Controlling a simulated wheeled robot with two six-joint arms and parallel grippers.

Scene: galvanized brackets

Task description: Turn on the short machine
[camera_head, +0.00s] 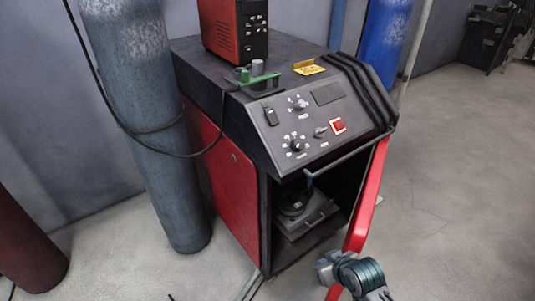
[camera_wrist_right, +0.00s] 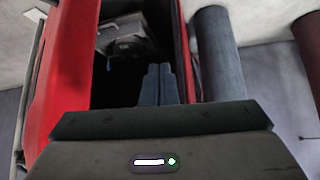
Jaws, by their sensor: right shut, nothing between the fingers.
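A low black machine with red sides (camera_head: 232,180) stands in the middle of the head view. Its sloped panel carries a red square switch (camera_head: 338,126), a grey knob (camera_head: 320,131) beside it, and two dials, an upper one (camera_head: 300,104) and a lower one (camera_head: 296,146). I cannot tell the switch's position. My right arm comes in at the bottom right of the head view, in front of the machine and below the panel. In the right wrist view my right gripper (camera_wrist_right: 158,70) is shut and empty, its fingers against the dark open cabinet. My left gripper is not seen.
A smaller red unit (camera_head: 234,30) sits on top of the machine. A handle bar (camera_head: 350,158) crosses below the panel. A grey-blue cylinder (camera_head: 160,150) stands left, a blue one (camera_head: 385,40) behind.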

